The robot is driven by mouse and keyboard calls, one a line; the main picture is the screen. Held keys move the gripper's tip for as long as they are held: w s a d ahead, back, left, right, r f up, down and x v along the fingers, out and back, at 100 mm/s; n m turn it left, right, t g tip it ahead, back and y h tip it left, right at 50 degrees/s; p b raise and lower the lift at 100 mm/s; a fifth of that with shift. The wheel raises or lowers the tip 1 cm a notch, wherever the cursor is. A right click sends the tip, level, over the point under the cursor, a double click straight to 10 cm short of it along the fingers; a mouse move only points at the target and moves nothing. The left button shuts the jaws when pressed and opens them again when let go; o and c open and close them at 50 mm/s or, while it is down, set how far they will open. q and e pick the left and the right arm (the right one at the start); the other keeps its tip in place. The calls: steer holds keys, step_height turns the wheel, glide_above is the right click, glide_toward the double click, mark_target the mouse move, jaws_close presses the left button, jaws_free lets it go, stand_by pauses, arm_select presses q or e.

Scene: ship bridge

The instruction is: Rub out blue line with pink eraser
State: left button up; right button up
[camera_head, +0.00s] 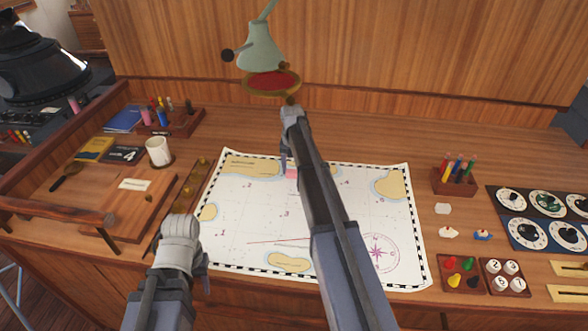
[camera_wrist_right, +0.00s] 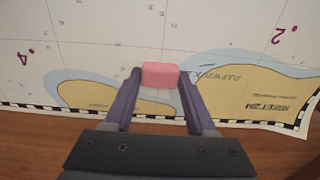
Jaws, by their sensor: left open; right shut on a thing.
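The pink eraser (camera_wrist_right: 160,75) is held between the two fingertips of my right gripper (camera_wrist_right: 160,80), over the upper part of the chart. It also shows in the head view (camera_head: 291,173), partly hidden by my right arm. Whether it touches the paper is hard to tell. A small bluish mark (camera_wrist_right: 199,71) shows just right of the eraser in the wrist view, beside the yellow land; I cannot make out a full blue line. My left gripper (camera_head: 181,236) is open and empty, near the chart's lower left edge.
The chart (camera_head: 225,235) lies on the wooden desk, with a red line (camera_head: 277,241) and a compass rose (camera_head: 376,252). A lamp (camera_head: 262,50) stands behind. A mug (camera_head: 158,151) is at left; a pen holder (camera_head: 454,180) and dials (camera_head: 548,202) are at right.

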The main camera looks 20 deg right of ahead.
steer(key=shift+a, duration=0.1)
steer(key=shift+w+a, duration=0.2)
steer(key=shift+a, duration=0.35)
steer(key=shift+w+a, duration=0.2)
steer(key=shift+a, duration=0.35)
steer(key=shift+a, duration=0.1)
steer(key=shift+w+a, duration=0.2)
steer(key=shift+a, duration=0.35)
steer(key=shift+w+a, duration=0.2)
steer(key=shift+a, duration=0.35)
steer(key=shift+a, duration=0.1)
steer(key=shift+w+a, duration=0.2)
steer(key=shift+a, duration=0.35)
steer(key=shift+w+a, duration=0.2)
steer(key=shift+a, duration=0.35)
steer(key=shift+d, duration=0.1)
steer(key=shift+s+d, duration=0.2)
steer(key=shift+d, duration=0.35)
steer(key=shift+s+d, duration=0.2)
steer(key=shift+d, duration=0.35)
